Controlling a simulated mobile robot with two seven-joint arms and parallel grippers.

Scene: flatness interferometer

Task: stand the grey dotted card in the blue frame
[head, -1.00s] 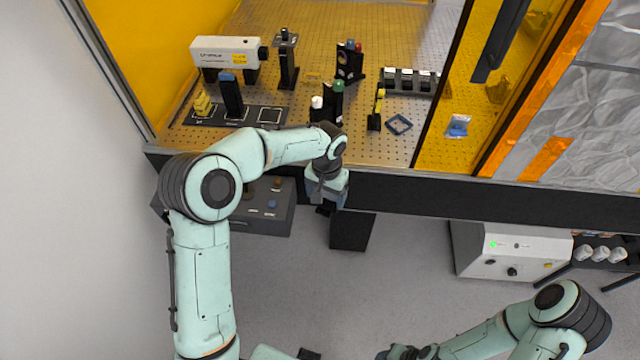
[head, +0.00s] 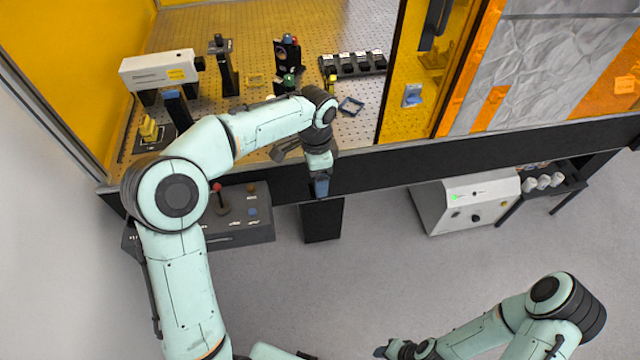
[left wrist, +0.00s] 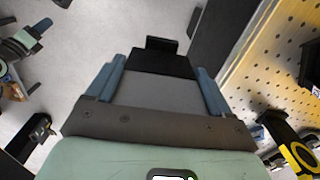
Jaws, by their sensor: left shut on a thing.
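My left gripper (head: 320,188) hangs just in front of the bench's front edge, pointing down. In the left wrist view its two blue fingers (left wrist: 160,85) are shut on a flat grey slab with a black end, which I take for the grey card (left wrist: 165,93); no dots show on this side. In the head view the card is hardly visible.
The perforated bench top carries a white laser box (head: 160,70), a yellow clip post (head: 332,85), a green-topped post (head: 289,83) and a black rack (head: 352,64). A joystick box (head: 235,215) sits below the front edge. Bench around the blue frame is mostly clear.

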